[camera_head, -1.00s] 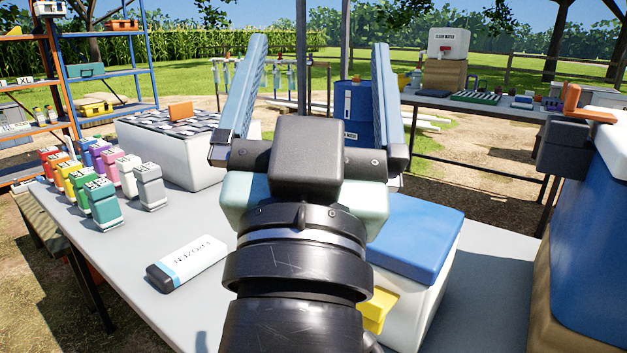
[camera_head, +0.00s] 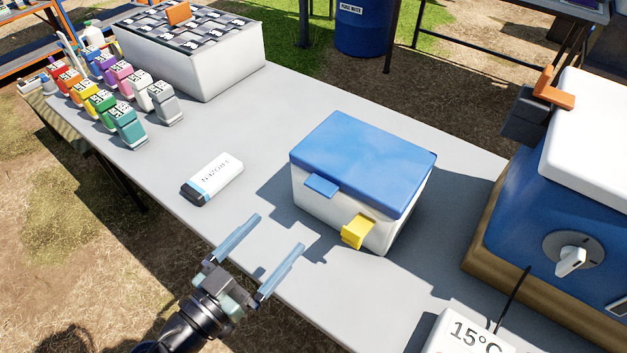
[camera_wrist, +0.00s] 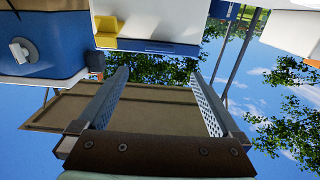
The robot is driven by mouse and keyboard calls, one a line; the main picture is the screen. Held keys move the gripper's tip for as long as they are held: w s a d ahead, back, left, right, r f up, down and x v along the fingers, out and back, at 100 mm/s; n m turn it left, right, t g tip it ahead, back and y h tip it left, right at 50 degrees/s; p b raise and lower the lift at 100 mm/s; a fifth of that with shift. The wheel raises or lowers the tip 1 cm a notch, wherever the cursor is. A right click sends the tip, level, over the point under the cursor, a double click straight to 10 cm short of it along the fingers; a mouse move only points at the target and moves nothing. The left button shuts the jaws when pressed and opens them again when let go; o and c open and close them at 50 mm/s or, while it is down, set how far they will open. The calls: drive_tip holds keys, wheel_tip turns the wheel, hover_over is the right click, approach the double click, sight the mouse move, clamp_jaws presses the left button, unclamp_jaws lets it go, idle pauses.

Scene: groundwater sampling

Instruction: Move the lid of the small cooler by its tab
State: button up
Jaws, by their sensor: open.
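The small cooler (camera_head: 345,205) has a white body and stands on the grey table. Its blue lid (camera_head: 365,160) sits closed on top, with a blue tab (camera_head: 321,186) sticking out from the front edge. A yellow piece (camera_head: 357,231) juts from the cooler's front, and it also shows in the wrist view (camera_wrist: 115,42). My gripper (camera_head: 278,245) is open and empty, in front of the cooler near the table's front edge. Its fingers point toward the cooler and touch nothing. In the wrist view, the two fingers (camera_wrist: 162,95) are spread wide.
A white and blue frozen pack (camera_head: 213,179) lies left of the cooler. Several coloured bottles (camera_head: 110,95) and a white box (camera_head: 190,60) stand at the back left. A large blue cooler (camera_head: 540,230) stands at right. A 15°C display (camera_head: 470,335) is at front right.

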sight(317, 190)
drive_tip(key=p+x, duration=0.1)
drive_tip(key=x, duration=1.1)
drive_tip(key=shift+w, duration=0.15)
clamp_jaws()
